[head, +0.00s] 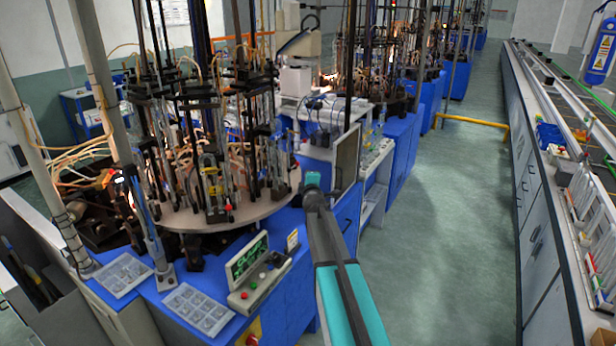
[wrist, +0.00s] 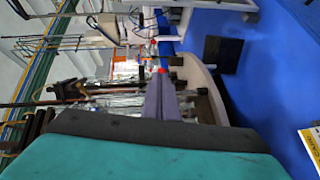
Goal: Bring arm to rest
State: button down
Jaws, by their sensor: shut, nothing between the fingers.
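My arm (head: 335,255) reaches from the bottom of the head view up toward the right edge of the round machine table. Its teal end (head: 312,179) is in front of the blue cabinet; the fingers cannot be made out there. In the wrist view my gripper (wrist: 159,77) shows as two grey fingers pressed together, with nothing between them. They point toward the glassware and rods of the sealing machine, which lie sideways in that view. I cannot tell how far the fingertips are from them.
The round table (head: 235,215) carries several glass tubes and black rods. Two clear compartment trays (head: 122,273) and a control box with a green screen (head: 247,258) sit on the blue front ledge. A long workbench (head: 540,170) runs along the right. The aisle floor between is clear.

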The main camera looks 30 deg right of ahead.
jog(key=shift+s, duration=0.1)
dwell(0.6)
jog(key=s+a+f+m+g+y+b, duration=0.1)
jog(key=s+a+f+m+g+b, duration=0.15)
jog(key=s+a+f, duration=0.8)
jog(key=s+d+f+m+g+b, duration=0.15)
jog(key=s+f+g, duration=0.35)
jog(key=f, duration=1.2)
jog(key=s+a+f+m+g+y+b, duration=0.1)
jog(key=s+a+f+m+g+b, duration=0.3)
jog(key=s+f, duration=0.75)
jog(key=s+a+f+m+g+y, duration=0.1)
jog(key=s+a+f+g, duration=0.2)
jog(key=s, duration=0.9)
jog(key=s+a+f+m+g+y+b, duration=0.1)
jog(key=s+a+f+g, duration=0.2)
jog(key=s+a+f, duration=0.7)
jog(key=s+a+f+m+g+y+b, duration=0.1)
jog(key=s+a+f, duration=0.6)
jog(key=s, duration=0.9)
jog(key=shift+s+m+g+y, duration=0.25)
jog(key=shift+m+g+y, duration=0.25)
jog(key=shift+g, duration=0.75)
